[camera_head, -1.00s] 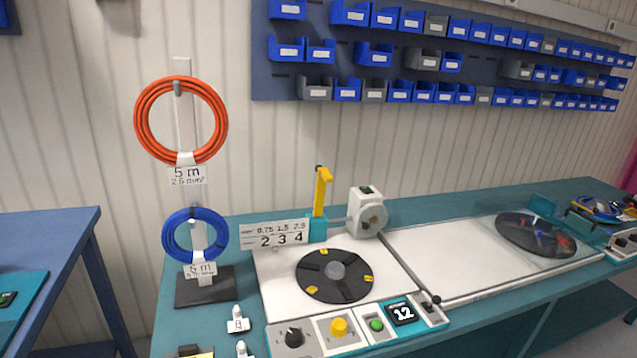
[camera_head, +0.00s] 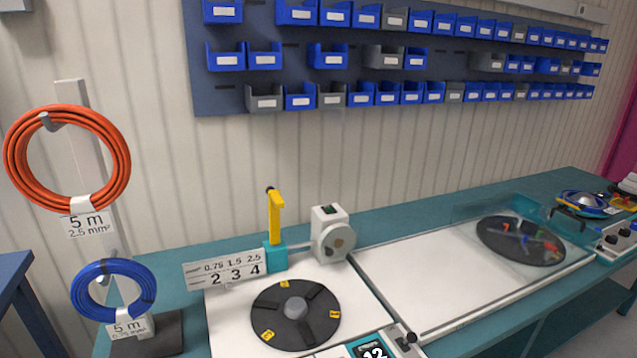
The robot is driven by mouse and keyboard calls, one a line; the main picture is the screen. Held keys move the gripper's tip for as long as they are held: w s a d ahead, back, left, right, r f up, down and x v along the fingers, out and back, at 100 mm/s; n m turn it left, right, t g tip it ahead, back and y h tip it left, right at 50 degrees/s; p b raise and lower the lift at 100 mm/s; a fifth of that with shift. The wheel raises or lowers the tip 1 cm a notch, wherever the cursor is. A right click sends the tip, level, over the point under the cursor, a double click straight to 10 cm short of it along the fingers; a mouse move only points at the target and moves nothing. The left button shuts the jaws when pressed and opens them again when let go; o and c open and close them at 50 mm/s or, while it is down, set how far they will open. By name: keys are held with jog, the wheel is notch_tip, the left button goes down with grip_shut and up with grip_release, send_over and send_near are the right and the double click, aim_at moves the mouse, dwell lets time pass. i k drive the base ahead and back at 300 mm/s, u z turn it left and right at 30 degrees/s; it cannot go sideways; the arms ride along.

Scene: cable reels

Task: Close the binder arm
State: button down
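A yellow arm (camera_head: 275,218) stands upright on a teal block (camera_head: 275,258) behind the near black reel disc (camera_head: 270,300). It looks like the binder arm, raised and clear of the disc. The disc has a grey hub and yellow marks, and no cable shows on it. My gripper is not in view, so its state is hidden.
A white device with a round dial (camera_head: 337,240) stands right of the yellow arm. A number plate (camera_head: 225,270) is to its left. Orange (camera_head: 118,165) and blue (camera_head: 148,290) cable coils hang at left. A second disc (camera_head: 520,243) lies at right. Bins (camera_head: 300,98) line the wall.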

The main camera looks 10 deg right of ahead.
aim_at(276, 203)
jog(key=z, duration=0.15)
jog(key=i, duration=1.65)
jog(key=u, duration=0.75)
